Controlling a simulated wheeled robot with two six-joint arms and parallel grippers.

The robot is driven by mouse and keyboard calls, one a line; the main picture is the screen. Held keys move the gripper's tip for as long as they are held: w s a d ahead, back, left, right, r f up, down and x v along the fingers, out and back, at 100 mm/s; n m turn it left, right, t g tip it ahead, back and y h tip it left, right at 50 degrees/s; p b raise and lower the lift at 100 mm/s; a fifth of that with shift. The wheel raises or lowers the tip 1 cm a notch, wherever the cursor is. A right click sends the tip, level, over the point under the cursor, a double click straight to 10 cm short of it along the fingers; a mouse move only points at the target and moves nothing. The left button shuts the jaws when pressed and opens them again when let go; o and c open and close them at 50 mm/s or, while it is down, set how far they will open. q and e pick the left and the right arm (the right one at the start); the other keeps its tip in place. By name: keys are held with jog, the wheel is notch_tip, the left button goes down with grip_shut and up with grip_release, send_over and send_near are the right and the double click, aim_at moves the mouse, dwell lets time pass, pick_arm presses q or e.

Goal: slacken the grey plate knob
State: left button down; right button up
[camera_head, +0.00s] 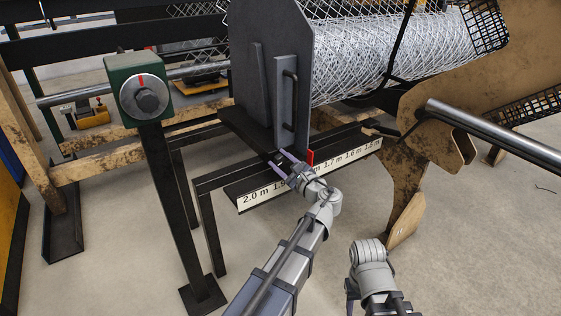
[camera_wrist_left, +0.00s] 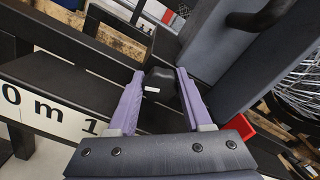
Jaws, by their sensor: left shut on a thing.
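The tall grey plate (camera_head: 268,50) stands upright on the dark rail, with a black bar handle (camera_head: 291,100) on its front. A small black knob (camera_wrist_left: 160,86) with a white mark sits low at the plate's foot. My left gripper (camera_head: 280,163) reaches up to it from below. In the left wrist view the two purple fingers (camera_wrist_left: 158,92) are on either side of the knob and shut on it. The knob is mostly hidden by the fingers in the head view. Part of my right arm shows at lower right; its fingers do not show.
A white length scale (camera_head: 310,173) runs along the rail, with a red pointer (camera_head: 310,157) beside the plate. A green box with a grey dial (camera_head: 144,95) stands on a post at left. Wire mesh (camera_head: 380,60) lies behind the plate. The floor in front is clear.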

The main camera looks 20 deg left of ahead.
pick_arm(q)
jog(key=shift+c, duration=1.8)
grip_release()
